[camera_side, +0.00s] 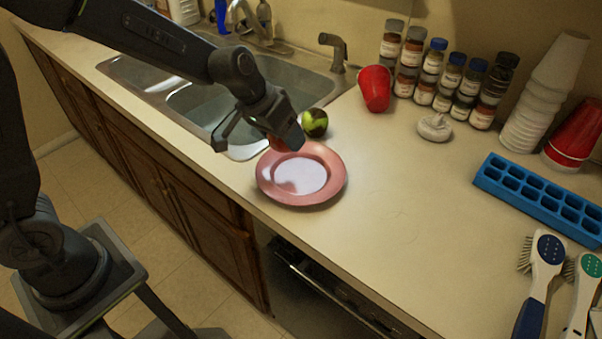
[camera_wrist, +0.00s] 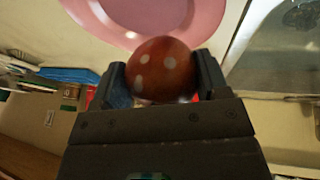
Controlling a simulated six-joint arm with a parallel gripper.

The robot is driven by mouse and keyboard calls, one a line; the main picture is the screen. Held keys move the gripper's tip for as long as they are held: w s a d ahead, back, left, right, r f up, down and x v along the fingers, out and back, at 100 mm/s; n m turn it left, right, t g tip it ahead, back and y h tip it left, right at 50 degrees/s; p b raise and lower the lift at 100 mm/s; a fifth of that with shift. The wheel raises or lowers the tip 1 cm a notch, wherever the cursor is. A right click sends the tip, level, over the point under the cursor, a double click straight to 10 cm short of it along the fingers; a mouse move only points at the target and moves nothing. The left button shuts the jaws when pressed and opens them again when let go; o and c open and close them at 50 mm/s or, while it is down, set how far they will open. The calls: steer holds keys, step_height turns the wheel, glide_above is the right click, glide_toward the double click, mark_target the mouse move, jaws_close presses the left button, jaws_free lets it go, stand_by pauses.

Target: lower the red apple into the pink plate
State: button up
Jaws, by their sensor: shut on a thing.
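The red apple (camera_wrist: 160,70) shows pale spots in the wrist view and sits between the two fingers of my gripper (camera_wrist: 162,82), which is shut on it. In the side view my gripper (camera_side: 284,138) is over the far left rim of the pink plate (camera_side: 331,185), and it hides most of the apple (camera_side: 278,145). The plate lies flat near the counter's front edge, with a pale centre. Its pink rim also shows in the wrist view (camera_wrist: 205,22), beyond the apple. I cannot tell whether the apple touches the plate.
A dark green ball-like fruit (camera_side: 315,123) sits just behind the plate. The sink (camera_side: 190,97) is to the left. A red cup (camera_side: 375,88), spice jars (camera_side: 430,75), a blue ice tray (camera_side: 540,198) and brushes (camera_side: 540,270) stand or lie right. The counter right of the plate is clear.

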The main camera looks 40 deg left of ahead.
mark_target(283, 170)
steer(key=shift+f, duration=2.55)
stand_by(1.1)
steer(key=o, duration=1.1)
steer(key=shift+f, duration=0.1)
steer(key=shift+c, duration=0.2)
steer(key=v, duration=1.3)
steer(key=s+a+r+y, duration=0.1)
steer(key=s+a+r, duration=0.1)
steer(key=s, duration=0.6)
steer(key=s+a+r+t+y, duration=0.1)
steer(key=s+a+r, duration=0.1)
steer(key=s, duration=0.7)
steer(key=shift+y, duration=0.3)
